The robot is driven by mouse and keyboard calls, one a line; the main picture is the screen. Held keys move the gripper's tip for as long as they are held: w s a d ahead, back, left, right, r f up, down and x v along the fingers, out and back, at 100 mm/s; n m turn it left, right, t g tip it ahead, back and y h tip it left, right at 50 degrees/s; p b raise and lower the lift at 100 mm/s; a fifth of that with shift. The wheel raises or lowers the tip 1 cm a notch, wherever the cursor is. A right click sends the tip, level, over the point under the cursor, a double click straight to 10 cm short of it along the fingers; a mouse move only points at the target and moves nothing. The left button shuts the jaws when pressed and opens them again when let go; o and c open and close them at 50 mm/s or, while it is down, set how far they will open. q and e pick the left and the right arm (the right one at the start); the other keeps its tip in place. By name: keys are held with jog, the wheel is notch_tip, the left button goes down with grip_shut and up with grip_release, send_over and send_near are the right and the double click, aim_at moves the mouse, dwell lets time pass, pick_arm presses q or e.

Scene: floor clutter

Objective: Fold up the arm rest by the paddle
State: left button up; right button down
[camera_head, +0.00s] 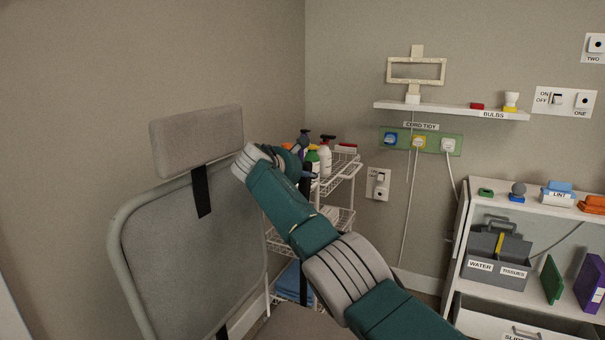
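The grey padded chair (195,255) stands at the left with its headrest (196,140) on a black strap. Its seat (300,325) shows only at the bottom edge. My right arm (300,230) comes in from the lower right, crosses in front of the chair and bends back to the right near the headrest. Its wrist end (293,160) is beside the backrest's right edge. Its fingers cannot be made out. A dark upright piece (307,195) shows below the wrist, partly behind my arm; I cannot tell whether it is the arm rest. No paddle can be made out. My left gripper is out of view.
A white wire trolley (338,178) with spray bottles (325,158) stands behind my arm. A white shelf unit (530,205) with a grey caddy (497,258) is at the right. A wall shelf (450,111) and green cord board (420,141) hang on the back wall.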

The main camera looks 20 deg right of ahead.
jog(key=shift+a, duration=0.15)
jog(key=c, duration=1.4)
grip_release()
jog(key=shift+w, duration=0.1)
jog(key=shift+o, duration=0.7)
jog(key=shift+w+a+f, duration=0.1)
jog(key=shift+a, duration=0.05)
jog(key=v, duration=1.2)
